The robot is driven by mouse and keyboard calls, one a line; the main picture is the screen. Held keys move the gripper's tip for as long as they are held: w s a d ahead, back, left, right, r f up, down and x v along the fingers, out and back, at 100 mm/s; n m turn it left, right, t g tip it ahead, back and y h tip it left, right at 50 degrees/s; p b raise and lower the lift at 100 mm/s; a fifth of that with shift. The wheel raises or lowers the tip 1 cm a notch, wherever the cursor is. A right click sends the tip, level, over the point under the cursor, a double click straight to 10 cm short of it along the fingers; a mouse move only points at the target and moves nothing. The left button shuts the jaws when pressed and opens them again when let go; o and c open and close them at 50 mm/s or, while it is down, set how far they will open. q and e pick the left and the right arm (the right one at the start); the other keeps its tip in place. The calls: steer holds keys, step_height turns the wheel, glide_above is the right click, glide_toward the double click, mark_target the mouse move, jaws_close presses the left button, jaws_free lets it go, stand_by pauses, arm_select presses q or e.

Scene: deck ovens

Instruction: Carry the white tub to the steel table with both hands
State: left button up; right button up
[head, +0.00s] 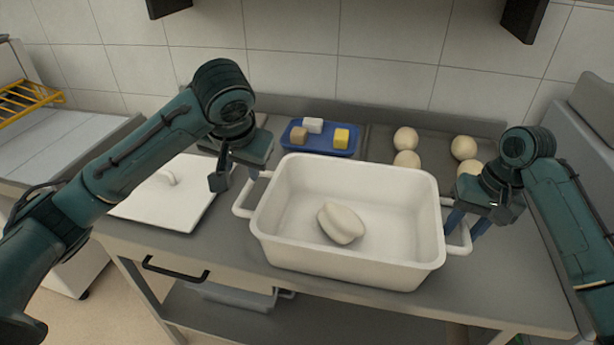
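The white tub (345,265) stands upright on the steel table (225,255), with a pale dough lump (341,223) inside. It has a loop handle on its left side (242,205) and another on its right side (464,243). My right gripper (467,222) points down at the right handle. Its two blue fingers are apart, one on each side of the handle's outer bar; contact is unclear.
A white lid (150,205) lies left of the tub. Behind the tub is a blue tray (294,140) with small blocks. Several dough balls (405,139) sit at the back right. A grey bin (238,296) is below the tabletop. The front left tabletop is clear.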

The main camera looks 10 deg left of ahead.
step_height(320, 180, up, 12)
steer(key=d, duration=0.2)
stand_by(0.4)
steer(key=shift+d+f, duration=0.1)
